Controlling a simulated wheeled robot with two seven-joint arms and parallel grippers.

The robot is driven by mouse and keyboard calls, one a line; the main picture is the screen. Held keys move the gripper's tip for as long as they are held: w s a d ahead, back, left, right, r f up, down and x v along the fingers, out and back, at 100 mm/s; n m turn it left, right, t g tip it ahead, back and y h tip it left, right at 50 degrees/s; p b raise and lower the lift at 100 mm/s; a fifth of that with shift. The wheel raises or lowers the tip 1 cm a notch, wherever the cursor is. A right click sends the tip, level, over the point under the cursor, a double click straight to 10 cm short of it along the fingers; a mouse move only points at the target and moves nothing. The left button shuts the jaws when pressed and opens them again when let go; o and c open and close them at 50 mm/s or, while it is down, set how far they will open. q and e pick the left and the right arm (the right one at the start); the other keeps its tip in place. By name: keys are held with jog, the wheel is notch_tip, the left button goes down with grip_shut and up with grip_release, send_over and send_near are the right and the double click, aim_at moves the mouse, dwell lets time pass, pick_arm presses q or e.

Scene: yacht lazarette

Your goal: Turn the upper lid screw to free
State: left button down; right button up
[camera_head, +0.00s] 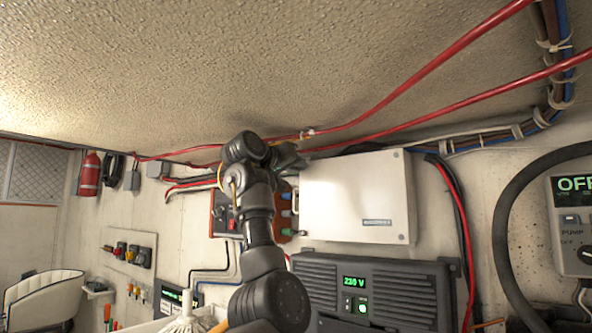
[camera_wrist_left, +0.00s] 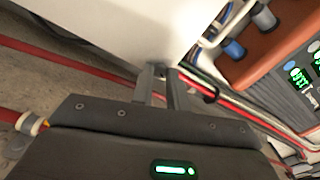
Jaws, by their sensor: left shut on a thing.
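The white box (camera_head: 355,200) with its pale lid is mounted on the wall, a small label near its lower edge. Small screw heads show at the lid's right corners, one at the upper right (camera_head: 396,155). My left gripper (camera_head: 296,160) reaches the box's upper left corner, partly hidden behind my own wrist. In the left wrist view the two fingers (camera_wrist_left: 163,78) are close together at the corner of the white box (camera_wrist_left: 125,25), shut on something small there. The fingers largely hide it; its place fits the upper lid screw. My right gripper is not in view.
A dark charger unit (camera_head: 380,290) with a green display sits below the box. Red cables (camera_head: 430,75) run overhead close above the box. A brown panel (camera_head: 222,212) with coloured connectors is left of it. A black hose (camera_head: 510,215) curves at right.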

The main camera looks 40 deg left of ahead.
pick_arm(q)
jog(key=n, duration=0.4)
jog(key=shift+r+n, duration=0.15)
jog(key=shift+n, duration=0.25)
jog(key=shift+s, duration=0.1)
dwell(0.3)
jog(key=c, duration=1.4)
grip_release()
jog(key=shift+o, duration=0.2)
jog(key=shift+b, duration=0.35)
jog(key=s+d+b, duration=0.1)
jog(key=s+b, duration=0.4)
jog(key=s, duration=0.5)
jog(key=shift+s, duration=0.35)
